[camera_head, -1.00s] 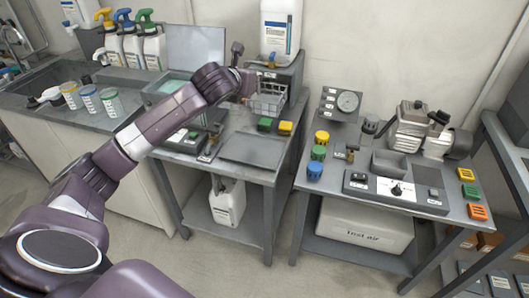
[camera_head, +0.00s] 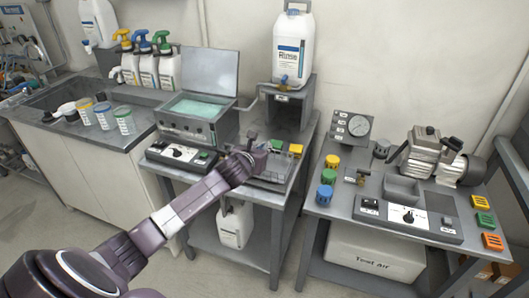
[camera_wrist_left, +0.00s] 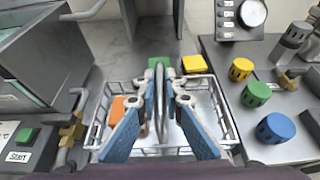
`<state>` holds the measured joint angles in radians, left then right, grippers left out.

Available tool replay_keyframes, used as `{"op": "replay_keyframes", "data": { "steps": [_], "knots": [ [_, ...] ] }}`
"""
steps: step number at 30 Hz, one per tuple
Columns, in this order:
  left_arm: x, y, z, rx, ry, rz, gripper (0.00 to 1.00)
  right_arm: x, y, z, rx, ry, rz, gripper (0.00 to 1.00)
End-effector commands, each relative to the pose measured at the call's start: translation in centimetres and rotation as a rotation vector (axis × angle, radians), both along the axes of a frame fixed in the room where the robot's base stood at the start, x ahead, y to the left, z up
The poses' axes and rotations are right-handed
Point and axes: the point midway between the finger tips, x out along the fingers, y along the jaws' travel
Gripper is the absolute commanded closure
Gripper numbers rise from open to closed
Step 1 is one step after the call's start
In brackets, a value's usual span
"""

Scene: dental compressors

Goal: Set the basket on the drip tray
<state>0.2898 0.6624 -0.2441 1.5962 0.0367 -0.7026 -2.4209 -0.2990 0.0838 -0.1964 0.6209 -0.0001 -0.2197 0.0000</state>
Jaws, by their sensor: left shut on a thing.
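My left gripper (camera_head: 252,150) is shut on the upright handle of the wire basket (camera_head: 278,166), above the front part of the middle bench. In the left wrist view, the gripper's blue-padded fingers (camera_wrist_left: 160,95) close around the handle, and the pale wire basket (camera_wrist_left: 228,122) spreads out on both sides below them. An orange thing (camera_wrist_left: 118,106) shows inside the basket. The basket looks level. It is over the drip tray's area, which the basket and my arm mostly cover; I cannot tell whether it touches the tray. My right gripper is not in view.
A bath with an open lid (camera_head: 190,115) and a control box (camera_head: 180,153) stand to the left. A rinse jug (camera_head: 292,48) sits on a stand behind. A gap separates the right bench (camera_head: 335,212).

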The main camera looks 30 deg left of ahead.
Motion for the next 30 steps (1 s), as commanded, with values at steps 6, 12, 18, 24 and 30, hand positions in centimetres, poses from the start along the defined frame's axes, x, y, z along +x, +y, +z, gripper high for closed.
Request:
{"op": "replay_keyframes", "data": {
  "steps": [6, 12, 18, 24, 30],
  "knots": [
    [0.04, 0.02, -1.28, 0.002, -0.005, 0.000, 1.00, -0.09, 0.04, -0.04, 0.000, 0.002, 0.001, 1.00],
    [0.04, 0.00, -1.42, 0.003, -0.003, -0.001, 1.00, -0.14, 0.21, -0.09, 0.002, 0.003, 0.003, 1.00],
    [-0.03, -0.02, -1.69, 0.001, 0.000, 0.000, 0.74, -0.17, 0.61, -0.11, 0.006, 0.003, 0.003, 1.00],
    [-0.02, -0.03, -1.67, 0.001, 0.000, 0.000, 0.74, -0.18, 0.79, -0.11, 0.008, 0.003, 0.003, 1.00],
    [-0.44, -0.08, -1.31, 0.002, 0.000, -0.001, 0.74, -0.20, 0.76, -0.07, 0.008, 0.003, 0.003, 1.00]
  ]
}}
